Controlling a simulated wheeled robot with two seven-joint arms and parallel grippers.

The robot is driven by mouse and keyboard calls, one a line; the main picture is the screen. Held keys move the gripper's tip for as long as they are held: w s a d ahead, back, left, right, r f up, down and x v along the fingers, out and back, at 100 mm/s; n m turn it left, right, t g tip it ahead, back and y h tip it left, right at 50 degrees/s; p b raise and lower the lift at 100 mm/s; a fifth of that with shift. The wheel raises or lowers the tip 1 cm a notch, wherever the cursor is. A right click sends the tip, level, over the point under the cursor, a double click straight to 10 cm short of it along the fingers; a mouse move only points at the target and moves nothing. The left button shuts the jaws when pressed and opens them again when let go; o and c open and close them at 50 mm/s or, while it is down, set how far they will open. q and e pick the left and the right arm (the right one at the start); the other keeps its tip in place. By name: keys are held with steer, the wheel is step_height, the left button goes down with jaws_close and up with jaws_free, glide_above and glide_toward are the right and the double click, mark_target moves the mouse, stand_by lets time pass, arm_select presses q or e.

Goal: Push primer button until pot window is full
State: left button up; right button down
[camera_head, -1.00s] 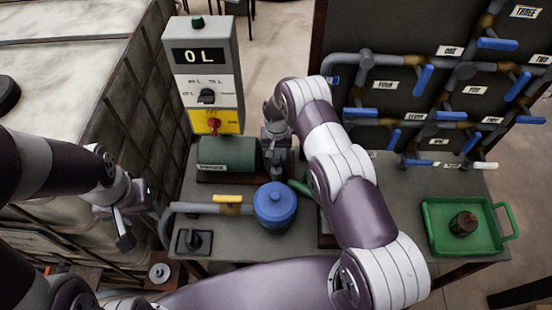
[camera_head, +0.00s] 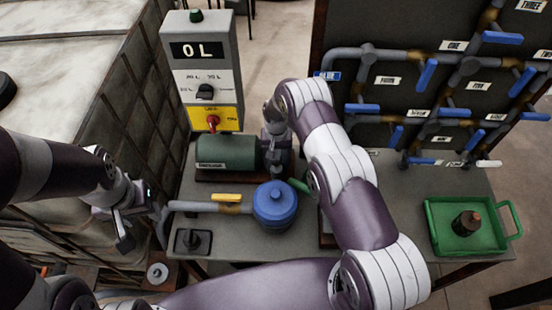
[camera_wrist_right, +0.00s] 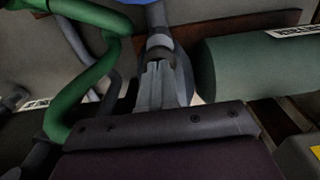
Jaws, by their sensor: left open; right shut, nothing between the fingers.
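The blue lidded pot (camera_head: 275,206) stands on the bench beside the green pump (camera_head: 226,153). No window or fill level can be made out on its visible side. My right gripper (camera_head: 277,163) is shut and empty, pointing down between the pump's end and the pot. In the right wrist view its closed fingers (camera_wrist_right: 157,75) reach a grey round fitting; I cannot tell whether they touch it. I cannot pick out the primer button; the gripper may hide it. My left gripper (camera_head: 126,228) is open and empty, left of the bench.
A control box (camera_head: 204,75) reading "0 L" stands behind the pump. A yellow-handled valve (camera_head: 227,198) sits on the pipe left of the pot. A green tray (camera_head: 436,228) holds a dark brown object (camera_head: 466,223). Blue-handled valves line the board at right.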

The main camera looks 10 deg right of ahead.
steer(key=shift+f+b, duration=0.9)
steer(key=shift+f, duration=0.2)
steer(key=shift+s+r+p, duration=0.1)
steer(key=shift+r+p, duration=0.85)
steer(key=shift+r, duration=1)
steer(key=shift+f, duration=0.2)
steer(key=shift+f+b, duration=1.7)
steer(key=shift+b, duration=0.15)
steer(key=shift+r+p, duration=0.9)
steer(key=shift+r, duration=1)
